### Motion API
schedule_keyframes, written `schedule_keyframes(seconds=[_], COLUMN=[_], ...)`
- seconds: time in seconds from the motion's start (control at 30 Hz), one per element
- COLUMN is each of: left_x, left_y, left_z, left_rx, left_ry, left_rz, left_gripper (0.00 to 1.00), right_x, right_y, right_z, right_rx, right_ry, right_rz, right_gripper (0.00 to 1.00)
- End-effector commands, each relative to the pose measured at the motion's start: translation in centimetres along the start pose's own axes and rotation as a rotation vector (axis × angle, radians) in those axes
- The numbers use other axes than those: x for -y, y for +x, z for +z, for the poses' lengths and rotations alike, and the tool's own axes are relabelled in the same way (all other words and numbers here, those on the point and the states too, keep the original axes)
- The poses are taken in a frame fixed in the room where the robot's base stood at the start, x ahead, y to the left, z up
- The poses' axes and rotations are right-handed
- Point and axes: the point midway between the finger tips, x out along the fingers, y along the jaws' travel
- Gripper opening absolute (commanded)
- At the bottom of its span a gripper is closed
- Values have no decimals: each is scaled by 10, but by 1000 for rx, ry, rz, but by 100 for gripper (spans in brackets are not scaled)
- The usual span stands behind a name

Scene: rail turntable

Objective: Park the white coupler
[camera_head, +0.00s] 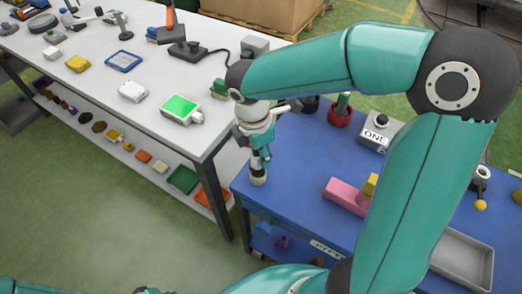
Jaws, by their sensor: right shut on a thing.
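My right gripper (261,156) reaches down over the near left corner of the blue table. It is shut on a small pale round piece with a dark band, which looks like the white coupler (258,177). The coupler is upright beneath the fingers, at the table's left edge. I cannot tell whether its bottom touches the table top. The fingers hide its upper part. Only bits of my left arm show along the bottom edge, and its gripper cannot be made out.
The blue table (300,150) carries a red pot (340,115), a grey box marked ONE (376,137), a pink block (346,196) and a grey tray (463,262). My right arm crosses above it. A white table (150,75) with several small parts stands to the left.

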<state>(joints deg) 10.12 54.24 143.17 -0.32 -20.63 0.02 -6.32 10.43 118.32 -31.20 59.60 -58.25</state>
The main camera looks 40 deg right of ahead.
Motion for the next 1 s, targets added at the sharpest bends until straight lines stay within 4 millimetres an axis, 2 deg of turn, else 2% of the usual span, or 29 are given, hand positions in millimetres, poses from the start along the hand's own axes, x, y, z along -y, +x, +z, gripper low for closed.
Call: schedule_keyframes(seconds=[0.6,0.63,0.7,0.8,1.0], left_x=[4,4,4,4,4], left_y=[12,11,11,11,11], left_z=[0,0,0,0,0], left_rx=[0,0,0,0,0], left_ry=[0,0,0,0,0], left_rz=[0,0,0,0,0], left_gripper=[0,0,0,0,0], right_x=[0,0,0,0,0], right_y=[16,15,15,15,15], right_z=[-2,-2,-2,-2,-2], right_rx=[0,0,0,0,0], right_ry=[1,1,1,0,0], right_rz=[0,1,1,0,0], right_gripper=[0,38,49,62,62])
